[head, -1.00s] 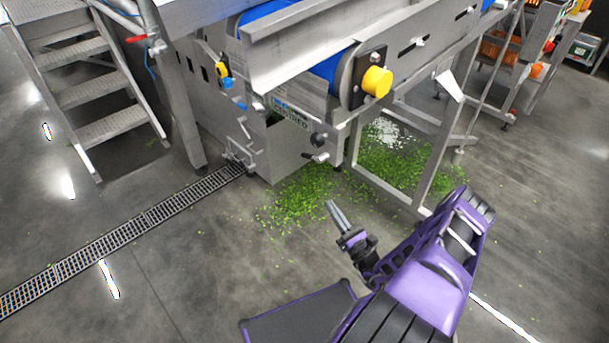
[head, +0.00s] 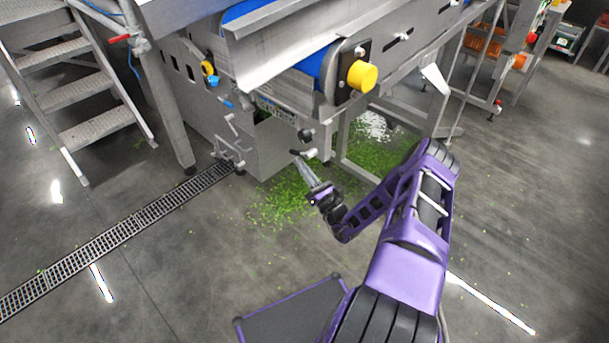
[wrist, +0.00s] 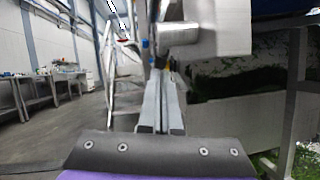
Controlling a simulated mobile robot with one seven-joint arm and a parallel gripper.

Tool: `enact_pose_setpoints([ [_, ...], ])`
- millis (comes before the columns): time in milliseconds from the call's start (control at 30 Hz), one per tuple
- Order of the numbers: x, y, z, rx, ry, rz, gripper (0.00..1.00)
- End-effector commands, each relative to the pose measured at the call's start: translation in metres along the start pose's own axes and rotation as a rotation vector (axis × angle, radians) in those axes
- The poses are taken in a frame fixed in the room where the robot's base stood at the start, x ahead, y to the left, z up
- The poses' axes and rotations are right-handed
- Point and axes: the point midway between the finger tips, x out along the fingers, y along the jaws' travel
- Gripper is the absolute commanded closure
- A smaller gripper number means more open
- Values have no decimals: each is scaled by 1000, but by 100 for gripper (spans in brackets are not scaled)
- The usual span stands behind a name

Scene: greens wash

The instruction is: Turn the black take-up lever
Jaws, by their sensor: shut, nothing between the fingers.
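The black take-up lever (head: 295,152) appears as a small dark handle with a pale hub, low on the side of the steel machine in the head view. My gripper (head: 299,162) is shut and empty, with its tips close by the lever. I cannot tell whether they touch. In the wrist view my gripper (wrist: 161,98) shows its two fingers together, pointing ahead. A grey cylindrical stub (wrist: 178,34) juts from a metal block above and right of them. The lever is not clearly visible there.
A round black knob (head: 305,135) sits just above the lever. A yellow cap (head: 362,76) sticks out higher up. Green leaf scraps (head: 280,200) lie on the floor under my arm. Steel steps (head: 75,95) and a floor grate (head: 120,235) are at left.

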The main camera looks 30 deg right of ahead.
Motion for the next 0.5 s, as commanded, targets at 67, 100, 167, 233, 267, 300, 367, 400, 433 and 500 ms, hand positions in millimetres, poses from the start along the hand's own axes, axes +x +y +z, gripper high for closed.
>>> enact_pose_setpoints([
  [67,1,0,1,0,0,0,100],
  [100,2,0,1,0,0,0,100],
  [167,1,0,1,0,0,0,100],
  [233,1,0,1,0,0,0,100],
  [267,1,0,1,0,0,0,100],
  [300,1,0,1,0,0,0,100],
  [367,2,0,1,0,0,0,100],
  [400,3,0,0,0,-1,-1,100],
  [433,5,0,0,0,-2,-2,100],
  [500,10,0,1,0,-3,-3,100],
])
